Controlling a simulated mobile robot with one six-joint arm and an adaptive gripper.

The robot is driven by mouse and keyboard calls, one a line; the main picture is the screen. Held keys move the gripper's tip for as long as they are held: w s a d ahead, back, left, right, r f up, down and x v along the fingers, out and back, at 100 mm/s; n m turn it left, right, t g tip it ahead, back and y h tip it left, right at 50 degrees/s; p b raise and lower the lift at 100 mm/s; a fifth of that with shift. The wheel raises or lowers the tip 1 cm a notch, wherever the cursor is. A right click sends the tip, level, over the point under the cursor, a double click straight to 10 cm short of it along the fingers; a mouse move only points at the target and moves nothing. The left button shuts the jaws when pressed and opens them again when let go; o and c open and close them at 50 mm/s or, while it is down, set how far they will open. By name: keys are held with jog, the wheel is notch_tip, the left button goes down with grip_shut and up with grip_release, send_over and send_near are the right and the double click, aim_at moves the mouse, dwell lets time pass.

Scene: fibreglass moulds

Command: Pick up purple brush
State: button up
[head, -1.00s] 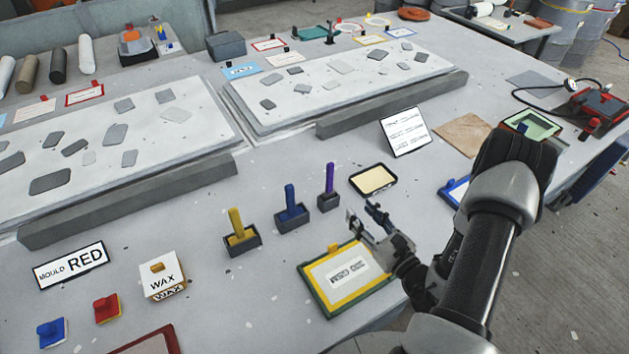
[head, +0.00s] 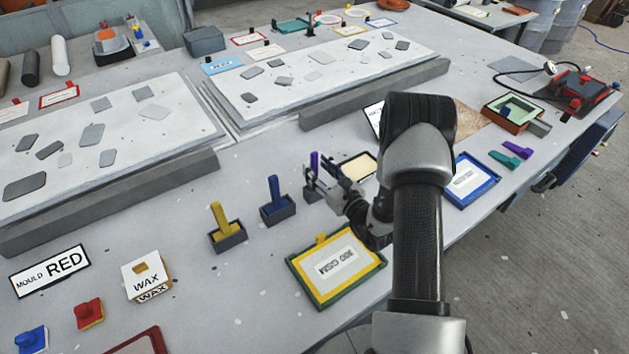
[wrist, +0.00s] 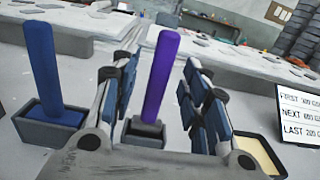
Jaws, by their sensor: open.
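The purple brush (head: 314,161) stands upright in a small dark holder in the head view, partly hidden by my gripper (head: 326,183). In the wrist view the purple brush (wrist: 161,72) rises from its grey holder (wrist: 143,131) between my two open fingers (wrist: 158,95). The fingers stand on either side of the handle, and no contact shows. The gripper is empty.
A blue brush (head: 274,190) and a yellow brush (head: 220,215) stand in holders to the left. A shallow tray of cream material (head: 352,170) lies close to the right of the gripper. A green-framed board (head: 307,284) lies in front.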

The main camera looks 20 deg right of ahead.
jog(key=shift+w+a, duration=0.25)
jog(key=shift+w, duration=0.95)
jog(key=shift+c, duration=0.6)
grip_shut()
